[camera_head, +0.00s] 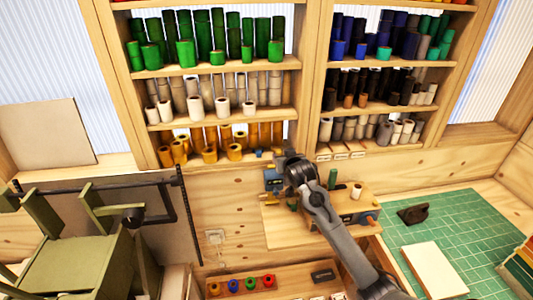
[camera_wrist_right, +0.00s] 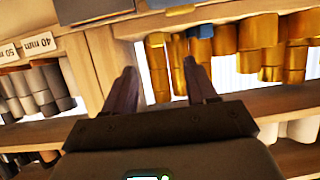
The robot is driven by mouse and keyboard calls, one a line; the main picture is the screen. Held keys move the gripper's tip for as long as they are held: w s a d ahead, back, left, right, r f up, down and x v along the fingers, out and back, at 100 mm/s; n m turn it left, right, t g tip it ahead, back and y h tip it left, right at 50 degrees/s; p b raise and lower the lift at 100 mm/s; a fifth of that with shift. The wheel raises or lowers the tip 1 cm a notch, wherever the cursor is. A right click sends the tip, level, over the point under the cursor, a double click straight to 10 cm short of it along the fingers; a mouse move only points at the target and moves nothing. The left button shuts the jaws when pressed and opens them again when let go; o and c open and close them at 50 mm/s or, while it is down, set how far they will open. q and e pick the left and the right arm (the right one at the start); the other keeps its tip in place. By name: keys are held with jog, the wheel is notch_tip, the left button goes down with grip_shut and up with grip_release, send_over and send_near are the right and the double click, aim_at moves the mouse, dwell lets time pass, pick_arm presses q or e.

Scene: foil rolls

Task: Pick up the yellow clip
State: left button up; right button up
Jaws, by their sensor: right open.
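A small yellow-orange round piece (camera_head: 214,288), which looks like the yellow clip, sits at the left end of a row in the wooden tray at the bottom of the head view. Its exact shape is too small to tell. My right gripper (camera_head: 287,157) is up in front of the shelf, above the workbench and well away from the tray. In the right wrist view its two fingers (camera_wrist_right: 160,72) are apart with nothing between them. Gold rolls (camera_wrist_right: 270,45) show beyond the fingers. My left gripper is not in view.
The wooden tray (camera_head: 284,294) also holds blue, green and red pieces and a dark block (camera_head: 323,276). My right arm crosses beside the tray. A green cutting mat (camera_head: 470,240) with a pale board (camera_head: 435,270) lies at the right. An olive frame (camera_head: 80,265) stands at the left.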

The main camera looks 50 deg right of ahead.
aim_at(278, 150)
jog(key=x, duration=0.4)
jog(key=shift+w+d+f+p, duration=0.1)
jog(key=shift+d+p, duration=0.2)
jog(key=shift+p, duration=0.05)
jog(key=shift+w+d+p, duration=0.3)
jog(key=shift+w+d, duration=0.05)
jog(key=shift+w, duration=0.05)
jog(key=x, duration=0.3)
jog(key=shift+p, duration=0.4)
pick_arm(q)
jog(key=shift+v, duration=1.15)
pick_arm(e)
jog(key=shift+w+d+f, duration=0.25)
jog(key=shift+w+d, duration=0.1)
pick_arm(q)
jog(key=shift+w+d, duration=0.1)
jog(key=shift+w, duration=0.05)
pick_arm(e)
jog(key=shift+c, duration=0.5)
grip_shut()
